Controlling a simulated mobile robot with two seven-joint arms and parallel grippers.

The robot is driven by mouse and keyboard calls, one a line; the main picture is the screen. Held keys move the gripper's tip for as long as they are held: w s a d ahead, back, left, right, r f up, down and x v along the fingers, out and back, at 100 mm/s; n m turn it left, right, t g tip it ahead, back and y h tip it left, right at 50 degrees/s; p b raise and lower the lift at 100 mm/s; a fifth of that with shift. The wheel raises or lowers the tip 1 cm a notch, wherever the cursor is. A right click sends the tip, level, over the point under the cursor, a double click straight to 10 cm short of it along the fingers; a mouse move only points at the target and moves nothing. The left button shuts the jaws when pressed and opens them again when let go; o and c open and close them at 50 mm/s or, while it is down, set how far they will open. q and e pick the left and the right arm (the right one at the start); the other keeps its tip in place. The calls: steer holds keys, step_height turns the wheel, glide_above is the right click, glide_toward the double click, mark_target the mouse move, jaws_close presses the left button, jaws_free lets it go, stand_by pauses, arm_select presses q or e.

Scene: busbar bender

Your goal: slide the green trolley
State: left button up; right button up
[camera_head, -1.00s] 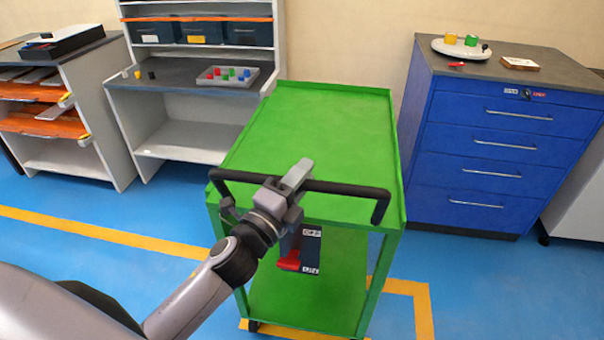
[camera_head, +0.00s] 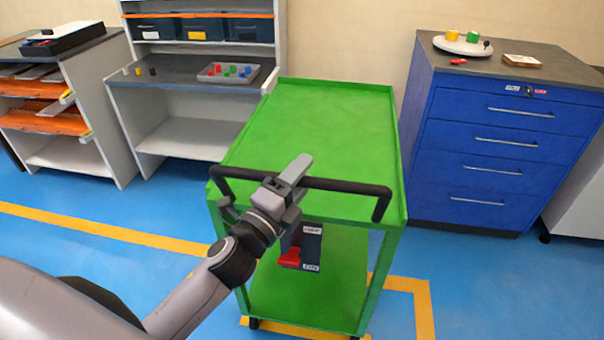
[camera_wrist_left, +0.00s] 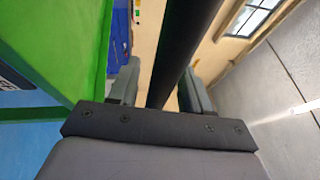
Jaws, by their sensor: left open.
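The green trolley (camera_head: 318,130) stands in the middle of the head view, with an empty top and a lower shelf (camera_head: 310,290). Its black handle bar (camera_head: 340,186) runs across the near end. My left gripper (camera_head: 295,175) is at the handle, left of the bar's middle. In the left wrist view the open left gripper (camera_wrist_left: 158,92) has one finger on each side of the black bar (camera_wrist_left: 182,50), with gaps showing. The trolley's green side (camera_wrist_left: 60,50) fills the left of that view. My right gripper is not in view.
A blue drawer cabinet (camera_head: 490,150) stands close to the trolley's right. A grey shelf unit (camera_head: 190,150) with bins is behind left, and another rack (camera_head: 85,120) is farther left. Yellow lines (camera_head: 110,230) mark the blue floor, which is clear at front left.

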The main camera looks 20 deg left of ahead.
arm_select(q)
steer(key=b+v, duration=0.1)
steer(key=v, duration=0.5)
steer(key=shift+s, duration=0.25)
steer(key=shift+a+f, duration=0.1)
steer(key=s+f+n+g+p, duration=0.2)
steer(key=s+f+n+g, duration=0.2)
steer(key=s+f+n, duration=0.3)
steer(key=s+d+f+n+g+y+p, duration=0.1)
steer(key=s+f+n+g, duration=0.4)
steer(key=f+n, duration=0.6)
step_height(320, 180, down, 4)
steer(key=shift+s+d+r+n+p, duration=0.1)
steer(key=shift+s+d+n+p, duration=0.15)
steer(key=shift+s+p, duration=0.6)
steer(key=shift+s+a, duration=0.1)
